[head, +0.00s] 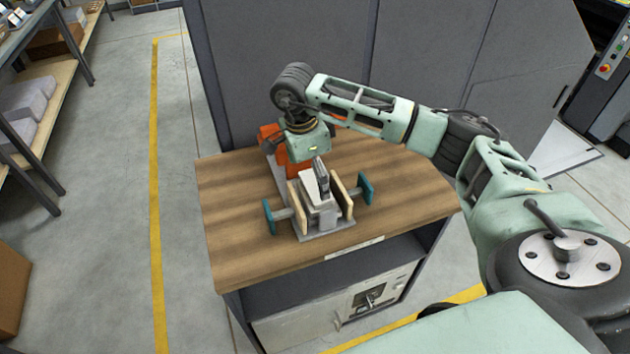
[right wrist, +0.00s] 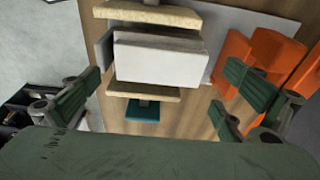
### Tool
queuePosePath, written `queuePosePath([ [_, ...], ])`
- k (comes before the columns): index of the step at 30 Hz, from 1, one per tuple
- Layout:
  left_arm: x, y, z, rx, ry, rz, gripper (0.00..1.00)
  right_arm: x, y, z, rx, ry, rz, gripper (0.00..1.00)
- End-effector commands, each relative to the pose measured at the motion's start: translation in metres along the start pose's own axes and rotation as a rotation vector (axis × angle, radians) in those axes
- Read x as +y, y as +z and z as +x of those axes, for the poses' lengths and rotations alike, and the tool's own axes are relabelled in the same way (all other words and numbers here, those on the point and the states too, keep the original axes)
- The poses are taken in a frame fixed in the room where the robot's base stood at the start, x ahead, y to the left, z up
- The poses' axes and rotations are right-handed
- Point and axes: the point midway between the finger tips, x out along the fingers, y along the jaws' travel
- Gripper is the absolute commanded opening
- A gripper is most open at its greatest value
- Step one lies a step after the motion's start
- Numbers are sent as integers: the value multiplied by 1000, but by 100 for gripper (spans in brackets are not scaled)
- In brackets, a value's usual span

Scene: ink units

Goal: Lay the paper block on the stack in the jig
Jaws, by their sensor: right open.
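The jig (head: 325,231) stands on the wooden tabletop, with two pale wooden jaws (head: 343,196) and teal end plates (head: 365,187). White paper (head: 313,190) sits between the jaws; it also shows in the right wrist view as a white block (right wrist: 160,60). I cannot tell the paper block apart from the stack under it. My right gripper (head: 316,172) is just above the jig. In the right wrist view its fingers are spread wide to either side of the white block, clear of it. My left gripper is not in view.
Orange parts (right wrist: 262,62) stand beside the jig, behind my right gripper in the head view. The wooden tabletop (head: 236,205) is bare on its left and right. A grey panel (head: 280,60) rises behind the table. Shelves (head: 45,110) stand at the far left.

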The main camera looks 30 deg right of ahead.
Motion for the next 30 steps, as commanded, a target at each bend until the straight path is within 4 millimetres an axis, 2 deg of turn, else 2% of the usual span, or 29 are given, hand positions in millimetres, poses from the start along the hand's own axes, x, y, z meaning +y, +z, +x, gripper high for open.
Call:
queuePosePath([
  [1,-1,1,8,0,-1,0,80,-2,1,-9,-3,-7,0,100],
  [6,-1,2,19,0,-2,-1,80,-2,1,-48,-3,-7,-1,100],
  [12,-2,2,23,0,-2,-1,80,-1,0,-85,-2,-5,-1,100],
  [18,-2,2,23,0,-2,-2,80,0,0,-97,-1,-1,-1,100],
  [30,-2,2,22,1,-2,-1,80,0,0,-97,-1,-1,0,100],
])
